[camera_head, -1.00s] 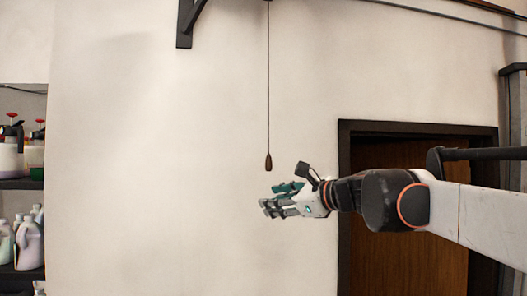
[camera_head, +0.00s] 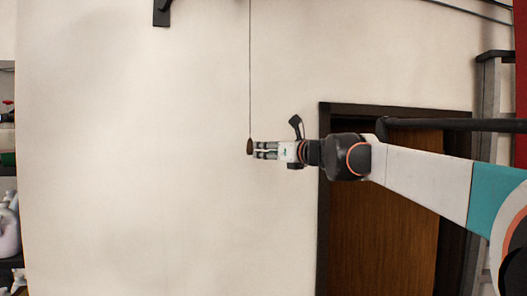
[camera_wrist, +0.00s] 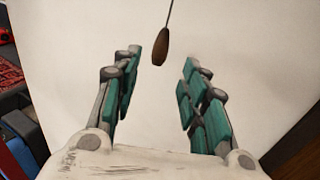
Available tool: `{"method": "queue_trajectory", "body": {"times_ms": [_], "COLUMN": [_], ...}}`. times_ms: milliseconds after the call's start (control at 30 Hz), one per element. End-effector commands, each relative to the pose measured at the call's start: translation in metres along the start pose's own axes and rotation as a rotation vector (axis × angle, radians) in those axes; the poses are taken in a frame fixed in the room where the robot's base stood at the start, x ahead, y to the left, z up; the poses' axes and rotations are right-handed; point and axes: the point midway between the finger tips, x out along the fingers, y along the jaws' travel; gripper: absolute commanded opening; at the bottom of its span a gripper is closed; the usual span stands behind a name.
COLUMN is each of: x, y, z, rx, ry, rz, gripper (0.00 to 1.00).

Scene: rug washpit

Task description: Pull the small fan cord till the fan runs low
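The fan cord (camera_head: 250,70) hangs straight down in front of the pale wall in the head view. Its brown teardrop-shaped wooden pull (camera_head: 250,146) is at the fingertips of my gripper (camera_head: 257,150). In the wrist view the pull (camera_wrist: 160,46) hangs between the two sets of teal-padded fingers, near their tips, with clear space on both sides. My gripper (camera_wrist: 160,70) is open and holds nothing. The fan itself is not in view.
A dark-framed brown door (camera_head: 382,210) is behind my arm at the right. Shelves with bottles (camera_head: 8,232) stand at the left edge. A dark bracket (camera_head: 161,12) is on the wall at the top. The wall around the cord is clear.

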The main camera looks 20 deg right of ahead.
Motion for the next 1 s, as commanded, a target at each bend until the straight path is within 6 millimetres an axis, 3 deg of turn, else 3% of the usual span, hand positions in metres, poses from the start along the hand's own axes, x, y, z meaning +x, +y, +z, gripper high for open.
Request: {"method": "queue_trajectory", "body": {"times_ms": [1000], "x": [0.087], "y": [0.0], "z": [0.001], "rx": [-0.001], "ry": [0.0], "rz": [0.0], "gripper": [0.4]}}
